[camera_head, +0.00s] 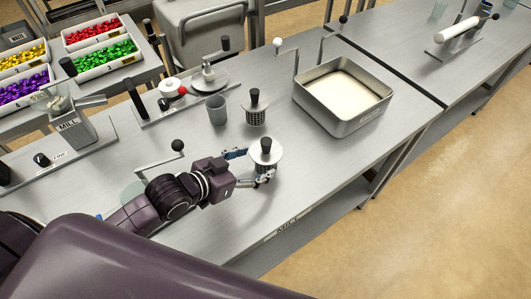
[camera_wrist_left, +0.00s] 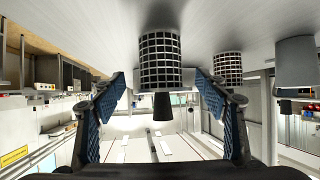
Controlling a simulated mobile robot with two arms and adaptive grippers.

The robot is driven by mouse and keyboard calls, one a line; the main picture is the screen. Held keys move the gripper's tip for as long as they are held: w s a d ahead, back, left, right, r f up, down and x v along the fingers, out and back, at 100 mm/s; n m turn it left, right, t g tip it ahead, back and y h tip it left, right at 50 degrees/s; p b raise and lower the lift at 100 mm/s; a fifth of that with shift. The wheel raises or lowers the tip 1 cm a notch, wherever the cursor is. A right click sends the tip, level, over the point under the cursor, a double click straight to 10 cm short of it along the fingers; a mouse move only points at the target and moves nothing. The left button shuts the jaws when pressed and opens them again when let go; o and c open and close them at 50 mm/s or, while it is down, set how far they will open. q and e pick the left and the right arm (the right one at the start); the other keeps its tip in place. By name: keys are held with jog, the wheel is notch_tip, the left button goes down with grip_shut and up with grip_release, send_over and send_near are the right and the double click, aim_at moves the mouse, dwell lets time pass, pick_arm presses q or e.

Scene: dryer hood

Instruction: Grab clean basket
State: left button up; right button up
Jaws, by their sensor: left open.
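A mesh basket (camera_head: 266,170) with a pale round collar and a black knob stands upright on the metal table. My left gripper (camera_head: 248,168) is open at this basket, with one finger on its far side and one on its near side. In the left wrist view, which is upside down, the basket (camera_wrist_left: 160,62) is centred between the open fingers (camera_wrist_left: 160,88); contact cannot be told. A second mesh basket (camera_head: 256,115) with a black knob stands just behind it. No label shows which basket is clean. My right gripper is not in view.
A grey cup (camera_head: 217,110) stands left of the second basket. A large metal tray of white material (camera_head: 345,95) is at the right. A mill (camera_head: 70,120) and a crank handle (camera_head: 178,147) are at the left. The table's front right is clear.

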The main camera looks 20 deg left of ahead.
aim_at(266, 157)
pick_arm(q)
jog(key=p+x, duration=0.1)
jog(key=x, duration=0.4)
jog(key=shift+w, duration=0.25)
jog(key=shift+d+f, duration=0.1)
jog(key=shift+f, duration=0.05)
jog(key=c, duration=1.3)
jog(key=shift+r, duration=0.2)
jog(key=shift+c, duration=0.4)
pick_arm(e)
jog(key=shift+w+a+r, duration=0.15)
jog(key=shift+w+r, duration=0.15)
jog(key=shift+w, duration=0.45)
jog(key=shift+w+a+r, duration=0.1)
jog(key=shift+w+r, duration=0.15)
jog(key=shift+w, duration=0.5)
